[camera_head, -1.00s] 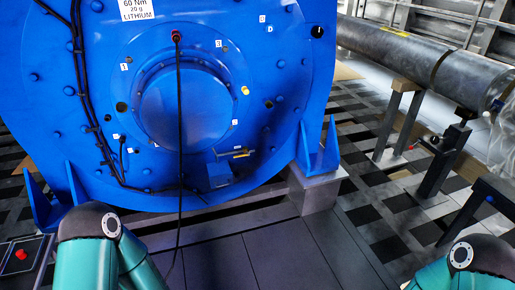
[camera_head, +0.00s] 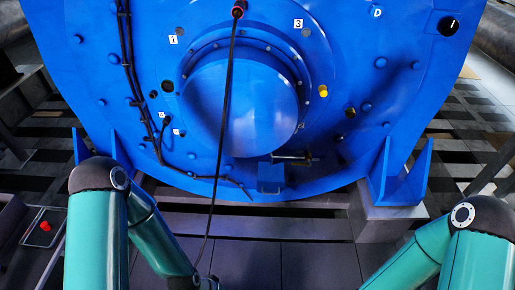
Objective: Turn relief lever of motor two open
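The large blue motor (camera_head: 340,110) fills the upper middle of the head view, with a round protruding hub (camera_head: 245,105) at its centre. A small brass-coloured lever (camera_head: 292,158) lies roughly level at the lower right of the hub, above a small blue box (camera_head: 270,177) on the motor face. It may be the relief lever; no readable label confirms this, nor whether it is open. My left and right arms show at the bottom, well below the lever, but neither gripper is in view.
A black cable (camera_head: 222,120) hangs from a red-topped plug (camera_head: 238,10) across the hub. Blue brackets (camera_head: 400,180) stand at the motor's foot. A red button (camera_head: 45,226) sits on a panel at lower left. Grey floor panels (camera_head: 290,262) before the motor look clear.

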